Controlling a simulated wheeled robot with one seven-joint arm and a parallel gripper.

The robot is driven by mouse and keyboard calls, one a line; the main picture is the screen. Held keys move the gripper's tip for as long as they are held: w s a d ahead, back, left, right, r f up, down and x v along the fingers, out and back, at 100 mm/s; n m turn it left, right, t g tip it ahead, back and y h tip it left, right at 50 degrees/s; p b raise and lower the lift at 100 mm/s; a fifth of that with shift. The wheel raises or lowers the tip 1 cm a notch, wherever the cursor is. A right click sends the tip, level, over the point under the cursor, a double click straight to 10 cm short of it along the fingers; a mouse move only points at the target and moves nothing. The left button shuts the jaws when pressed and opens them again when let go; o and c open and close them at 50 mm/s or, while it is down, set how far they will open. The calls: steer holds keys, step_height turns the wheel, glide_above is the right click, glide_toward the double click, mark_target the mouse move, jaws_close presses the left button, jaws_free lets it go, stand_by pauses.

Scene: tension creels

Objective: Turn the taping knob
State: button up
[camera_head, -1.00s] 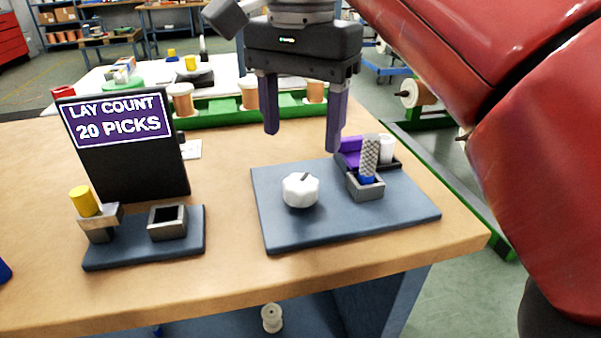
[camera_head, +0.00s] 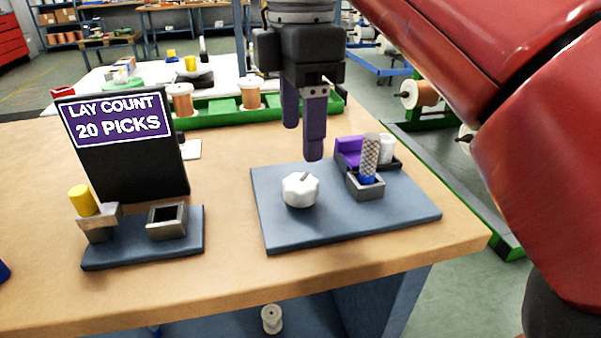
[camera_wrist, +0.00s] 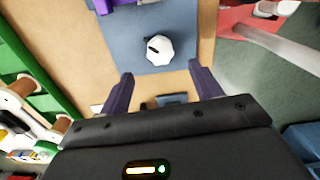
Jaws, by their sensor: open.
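The taping knob (camera_head: 300,189) is white and faceted, with a dark pointer mark on top. It sits on a blue-grey plate (camera_head: 330,228) on the bench. It also shows in the wrist view (camera_wrist: 159,49), ahead of the fingers and roughly midway between their lines. My gripper (camera_head: 302,140) hangs above and behind the knob in the head view, apart from it. In the wrist view my gripper (camera_wrist: 158,82) has its two purple fingers spread wide with nothing between them.
On the same plate, right of the knob, stand a purple block (camera_head: 349,152), a grey holder with a knurled cylinder (camera_head: 370,150) and a white spool (camera_head: 386,148). A "LAY COUNT 20 PICKS" sign (camera_head: 120,125) stands left. A green rack (camera_head: 215,112) with copper spools is behind.

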mark_target(301, 182)
step_height(301, 182, down, 8)
steer(key=shift+r+b, duration=0.1)
steer(key=shift+b, duration=1.1)
steer(key=c, duration=1)
